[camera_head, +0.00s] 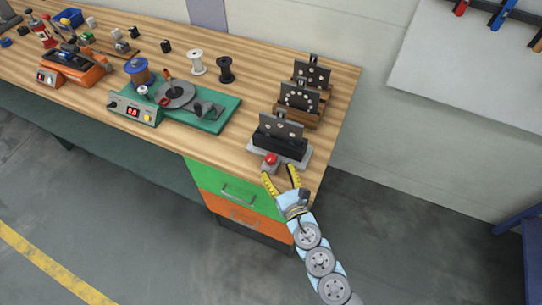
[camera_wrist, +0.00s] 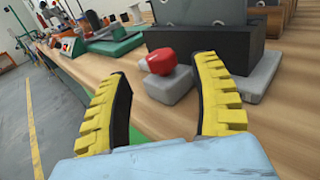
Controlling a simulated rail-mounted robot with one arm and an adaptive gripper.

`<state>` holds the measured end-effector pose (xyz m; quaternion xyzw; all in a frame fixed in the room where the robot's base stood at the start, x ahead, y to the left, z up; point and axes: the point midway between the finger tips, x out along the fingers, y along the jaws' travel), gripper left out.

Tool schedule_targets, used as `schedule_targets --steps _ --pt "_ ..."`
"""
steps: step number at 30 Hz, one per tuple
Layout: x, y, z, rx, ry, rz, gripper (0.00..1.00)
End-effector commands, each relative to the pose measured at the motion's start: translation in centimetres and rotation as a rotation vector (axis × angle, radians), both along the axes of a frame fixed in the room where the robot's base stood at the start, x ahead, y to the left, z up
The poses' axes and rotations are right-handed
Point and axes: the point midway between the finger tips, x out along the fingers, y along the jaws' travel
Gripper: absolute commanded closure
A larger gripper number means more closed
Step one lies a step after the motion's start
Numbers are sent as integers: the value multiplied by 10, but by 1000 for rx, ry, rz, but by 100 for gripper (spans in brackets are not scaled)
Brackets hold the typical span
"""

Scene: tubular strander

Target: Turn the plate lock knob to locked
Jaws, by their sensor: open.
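A red knob (camera_head: 270,158) sits on a small grey block at the front of the plate holder; it also shows in the wrist view (camera_wrist: 157,61). The holder has a black block (camera_head: 279,143) on a grey base, with an upright dark plate (camera_head: 281,125) with holes in it. My gripper (camera_head: 280,171) is open at the bench's front edge, just in front of the knob. In the wrist view its yellow fingers (camera_wrist: 164,72) stand apart, with the knob beyond and between them, not visibly touched. I cannot tell which way the knob is turned.
Two more plates in wooden racks (camera_head: 311,115) stand behind the holder. A green-based device with a turntable (camera_head: 176,95) is to the left, with spools (camera_head: 197,62) behind it. The bench top (camera_head: 240,135) between the device and the holder is clear.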

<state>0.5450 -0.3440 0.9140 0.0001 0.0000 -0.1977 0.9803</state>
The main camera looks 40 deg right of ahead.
Motion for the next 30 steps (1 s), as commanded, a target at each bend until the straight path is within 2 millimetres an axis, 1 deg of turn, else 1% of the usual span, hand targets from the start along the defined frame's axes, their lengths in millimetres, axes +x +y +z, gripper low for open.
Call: schedule_targets --steps 1,6,12,18,28,29,30 --pt "7 -3 2 -1 -3 0 36" --pt "25 -11 1 1 0 -2 36" --pt "42 -19 2 -1 -3 -3 36" --pt "50 -22 -1 0 1 -2 36" --pt "52 -22 -1 0 1 -1 36" --pt "52 -22 -1 0 1 -1 39" --pt "52 -22 0 0 0 -1 51"
